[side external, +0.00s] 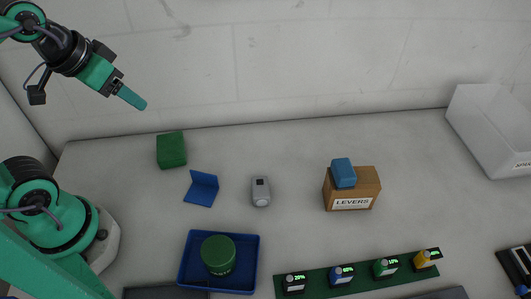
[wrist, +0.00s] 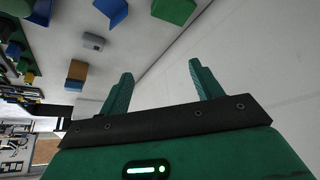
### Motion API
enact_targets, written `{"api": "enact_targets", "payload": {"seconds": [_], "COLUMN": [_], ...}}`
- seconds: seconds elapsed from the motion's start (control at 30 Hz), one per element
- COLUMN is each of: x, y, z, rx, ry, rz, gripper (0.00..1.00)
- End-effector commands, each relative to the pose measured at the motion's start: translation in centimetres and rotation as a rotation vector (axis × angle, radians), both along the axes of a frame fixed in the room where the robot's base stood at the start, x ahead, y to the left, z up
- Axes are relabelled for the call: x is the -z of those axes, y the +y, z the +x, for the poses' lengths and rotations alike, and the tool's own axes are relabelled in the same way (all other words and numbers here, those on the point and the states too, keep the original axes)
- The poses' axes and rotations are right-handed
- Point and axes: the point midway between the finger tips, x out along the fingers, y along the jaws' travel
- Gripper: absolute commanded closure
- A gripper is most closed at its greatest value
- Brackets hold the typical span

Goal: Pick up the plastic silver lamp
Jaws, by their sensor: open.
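A small silver-grey lamp (side external: 261,192) with a dark patch on top lies on the grey table near its middle, between a blue angled piece and a brown box. It also shows in the wrist view (wrist: 93,41) at the upper left. My gripper (side external: 134,99) is raised at the upper left in the side view, well above the table and away from the lamp. In the wrist view its two green fingers (wrist: 160,83) are spread apart with nothing between them.
A green block (side external: 171,150), the blue angled piece (side external: 201,189) and a blue tray (side external: 252,262) holding a green round container (side external: 218,255) stand left of the lamp. The brown "LEVERS" box (side external: 366,190) carries a blue block (side external: 343,172). A green battery strip (side external: 312,291) lies in front; a white bin (side external: 485,130) is right.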

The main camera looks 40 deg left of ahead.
Motion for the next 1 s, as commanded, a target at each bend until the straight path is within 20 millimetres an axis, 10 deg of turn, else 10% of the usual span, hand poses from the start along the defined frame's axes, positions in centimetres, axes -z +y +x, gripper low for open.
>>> {"api": "enact_targets", "payload": {"seconds": [0.53,1.0], "x": [0.1,2.0], "y": [-0.6,-5.5], "z": [0.9,6.4], "rx": [-0.025,-0.209], "ry": [0.024,0.178], "rz": [-0.026,-0.155], "gripper": [0.38,0.38]}}
